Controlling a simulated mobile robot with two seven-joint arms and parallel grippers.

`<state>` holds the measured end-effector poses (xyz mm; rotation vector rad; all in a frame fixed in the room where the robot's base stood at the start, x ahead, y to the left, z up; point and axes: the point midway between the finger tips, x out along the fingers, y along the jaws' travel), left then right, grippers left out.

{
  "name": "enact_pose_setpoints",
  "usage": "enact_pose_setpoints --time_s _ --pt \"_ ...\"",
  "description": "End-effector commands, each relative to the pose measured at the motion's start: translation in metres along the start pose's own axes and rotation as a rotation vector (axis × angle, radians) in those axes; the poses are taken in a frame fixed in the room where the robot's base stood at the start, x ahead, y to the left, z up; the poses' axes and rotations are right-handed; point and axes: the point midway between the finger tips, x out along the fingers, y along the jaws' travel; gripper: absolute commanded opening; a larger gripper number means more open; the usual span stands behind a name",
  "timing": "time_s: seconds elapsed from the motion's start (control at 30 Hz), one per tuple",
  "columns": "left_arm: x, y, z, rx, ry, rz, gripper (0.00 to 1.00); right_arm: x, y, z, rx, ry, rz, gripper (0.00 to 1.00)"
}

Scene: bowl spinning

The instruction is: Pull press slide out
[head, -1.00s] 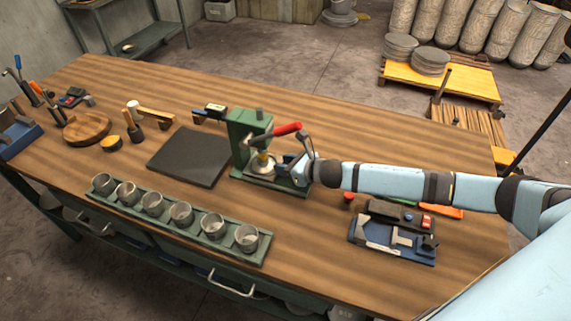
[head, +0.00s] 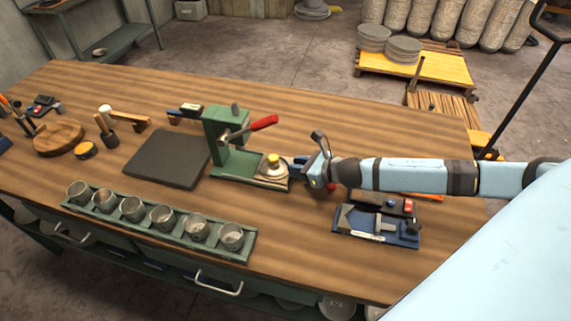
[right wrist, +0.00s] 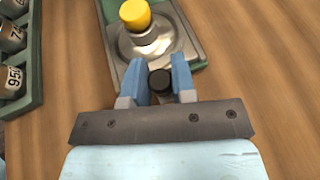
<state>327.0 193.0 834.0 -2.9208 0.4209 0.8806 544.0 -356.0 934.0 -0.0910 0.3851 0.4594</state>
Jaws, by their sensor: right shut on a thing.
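The green press (head: 226,142) with a red lever handle (head: 263,122) stands on the wooden workbench. Its slide (head: 268,176), a metal plate carrying a round piece with a yellow top (head: 273,160), sits at the right end of the press base, clear of the press column. In the right wrist view the slide (right wrist: 130,45) and yellow top (right wrist: 134,14) lie just ahead of the fingers. My right gripper (head: 304,172) is shut on the slide's dark knob, which shows between the blue fingers (right wrist: 160,82). My left gripper is not in view.
A green rack (head: 150,228) with several metal cups runs along the front edge. A dark square mat (head: 168,158) lies left of the press. A blue fixture (head: 377,226) lies in front of my right arm. Tools and a round wooden board (head: 59,138) are at the left.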

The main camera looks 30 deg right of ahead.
Motion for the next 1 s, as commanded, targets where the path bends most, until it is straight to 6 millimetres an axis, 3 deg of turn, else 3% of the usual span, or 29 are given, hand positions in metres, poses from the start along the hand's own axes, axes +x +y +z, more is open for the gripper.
enact_pose_setpoints --time_s 0.27,0.3,0.37,0.73,1.0 --pt "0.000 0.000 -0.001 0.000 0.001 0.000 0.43 -0.001 0.000 -0.001 -0.001 0.001 0.000 0.00" --pt "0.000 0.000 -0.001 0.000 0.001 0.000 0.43 -0.001 0.000 -0.001 -0.001 0.001 0.000 0.27" --pt "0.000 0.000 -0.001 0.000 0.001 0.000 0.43 -0.001 0.000 -0.001 -0.001 0.001 0.000 0.35" --pt "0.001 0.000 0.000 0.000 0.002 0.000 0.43 -0.007 0.000 -0.001 -0.002 0.001 0.000 0.35" --pt "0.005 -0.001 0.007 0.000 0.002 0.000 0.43 -0.046 0.000 -0.004 -0.001 0.004 0.001 0.35"
